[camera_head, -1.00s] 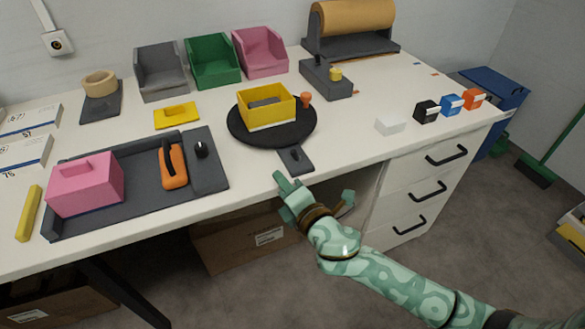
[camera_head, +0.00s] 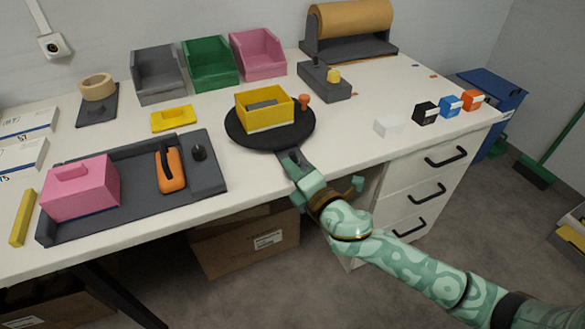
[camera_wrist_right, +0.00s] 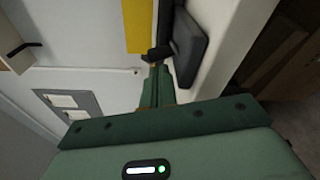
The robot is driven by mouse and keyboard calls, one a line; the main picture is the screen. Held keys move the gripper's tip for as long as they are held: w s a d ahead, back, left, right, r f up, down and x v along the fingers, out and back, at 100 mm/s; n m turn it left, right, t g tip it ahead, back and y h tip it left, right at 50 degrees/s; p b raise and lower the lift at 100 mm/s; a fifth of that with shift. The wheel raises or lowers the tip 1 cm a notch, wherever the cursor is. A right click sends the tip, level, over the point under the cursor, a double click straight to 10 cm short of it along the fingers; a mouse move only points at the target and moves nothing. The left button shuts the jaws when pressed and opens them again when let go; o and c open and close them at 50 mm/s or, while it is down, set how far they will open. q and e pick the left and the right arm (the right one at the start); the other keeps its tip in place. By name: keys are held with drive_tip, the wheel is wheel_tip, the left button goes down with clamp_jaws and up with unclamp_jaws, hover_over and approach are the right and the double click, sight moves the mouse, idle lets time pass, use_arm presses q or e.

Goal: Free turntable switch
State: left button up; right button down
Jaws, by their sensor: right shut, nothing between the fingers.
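The turntable (camera_head: 240,136) is a round black disc near the table's front edge. A yellow open box (camera_head: 265,112) with something grey inside stands on it, and an orange knob (camera_head: 304,101) shows at its right side. A dark switch plate (camera_head: 284,155) extends from the disc's front, and it also shows in the wrist view (camera_wrist_right: 190,48). My right gripper (camera_head: 294,163) is shut and empty, its tips over or against the plate; a small dark part (camera_wrist_right: 158,53) lies at the tips in the wrist view. Contact cannot be told. My left gripper is not in view.
A dark tray (camera_head: 130,190) with a pink box (camera_head: 82,188) and an orange-handled tool (camera_head: 170,170) lies left. A white block (camera_head: 388,126) and small coloured blocks stand right. Bins line the back. Drawers (camera_head: 425,165) are below right.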

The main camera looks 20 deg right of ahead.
drive_tip(key=shift+m, duration=0.3)
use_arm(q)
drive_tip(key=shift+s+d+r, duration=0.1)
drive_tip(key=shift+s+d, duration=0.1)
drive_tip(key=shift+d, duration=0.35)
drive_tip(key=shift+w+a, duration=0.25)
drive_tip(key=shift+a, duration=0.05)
use_arm(e)
drive_tip(key=shift+d+r+m, duration=0.15)
drive_tip(key=shift+m, duration=0.35)
use_arm(q)
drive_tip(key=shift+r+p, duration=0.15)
drive_tip(key=shift+p, duration=0.2)
use_arm(e)
drive_tip(key=shift+m, duration=0.3)
drive_tip(key=shift+d+r+m+t+p, duration=0.15)
drive_tip(key=shift+m+t+p, duration=0.05)
drive_tip(key=shift+m, duration=0.35)
drive_tip(key=shift+d+r+m+t+p, duration=0.1)
drive_tip(key=shift+r+m+t+p, duration=0.1)
drive_tip(key=shift+m, duration=0.35)
drive_tip(key=shift+d+m+p, duration=0.25)
drive_tip(key=shift+m+p, duration=0.05)
drive_tip(key=shift+m, duration=0.7)
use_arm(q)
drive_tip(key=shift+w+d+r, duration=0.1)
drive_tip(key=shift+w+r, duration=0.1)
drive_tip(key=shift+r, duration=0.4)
